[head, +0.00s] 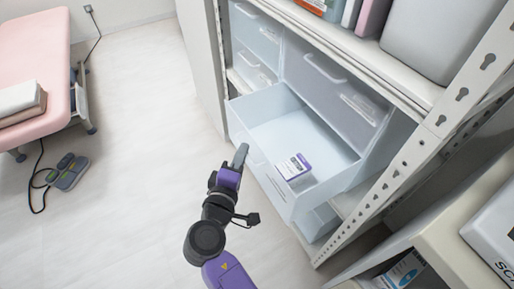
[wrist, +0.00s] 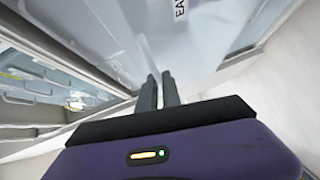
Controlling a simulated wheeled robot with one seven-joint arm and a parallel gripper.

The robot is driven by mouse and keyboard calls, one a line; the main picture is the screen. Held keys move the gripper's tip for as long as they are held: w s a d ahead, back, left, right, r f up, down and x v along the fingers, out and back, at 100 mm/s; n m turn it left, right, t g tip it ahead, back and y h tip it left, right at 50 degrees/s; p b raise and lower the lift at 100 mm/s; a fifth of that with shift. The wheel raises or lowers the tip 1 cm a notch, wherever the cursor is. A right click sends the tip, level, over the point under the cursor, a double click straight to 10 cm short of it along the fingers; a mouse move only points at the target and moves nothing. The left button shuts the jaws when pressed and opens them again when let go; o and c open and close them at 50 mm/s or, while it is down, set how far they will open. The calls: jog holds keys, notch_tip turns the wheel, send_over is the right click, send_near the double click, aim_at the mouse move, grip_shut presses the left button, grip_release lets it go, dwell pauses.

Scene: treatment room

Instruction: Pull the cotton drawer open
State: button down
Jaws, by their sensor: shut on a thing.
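A pale, translucent drawer (head: 280,193) in the shelf unit stands pulled well out, its inside open to view. A small white and purple box (head: 294,168) is in it near the front. Small print on the drawer front is too small to read, so I cannot tell if it says cotton. My gripper (head: 241,154) is at the left part of this front, its fingers shut on the drawer handle (head: 254,157). In the wrist view my fingers (wrist: 159,89) are close together against the pale front, and the handle between them is hard to make out.
Closed drawers (head: 330,85) sit above and beside the open one. A perforated metal upright (head: 395,172) stands just right of it. A cream shelf (head: 445,240) is at the lower right.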

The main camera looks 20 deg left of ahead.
jog(key=shift+s+a+f, duration=0.1)
jog(key=shift+s+a, duration=0.25)
jog(key=shift+s, duration=0.15)
jog(key=c, duration=1.5)
grip_release()
jog(key=shift+c, duration=0.2)
jog(key=s+d+r, duration=0.1)
jog(key=s, duration=0.6)
jog(key=shift+s, duration=0.3)
jog(key=shift+a+r, duration=0.1)
jog(key=shift+r, duration=0.05)
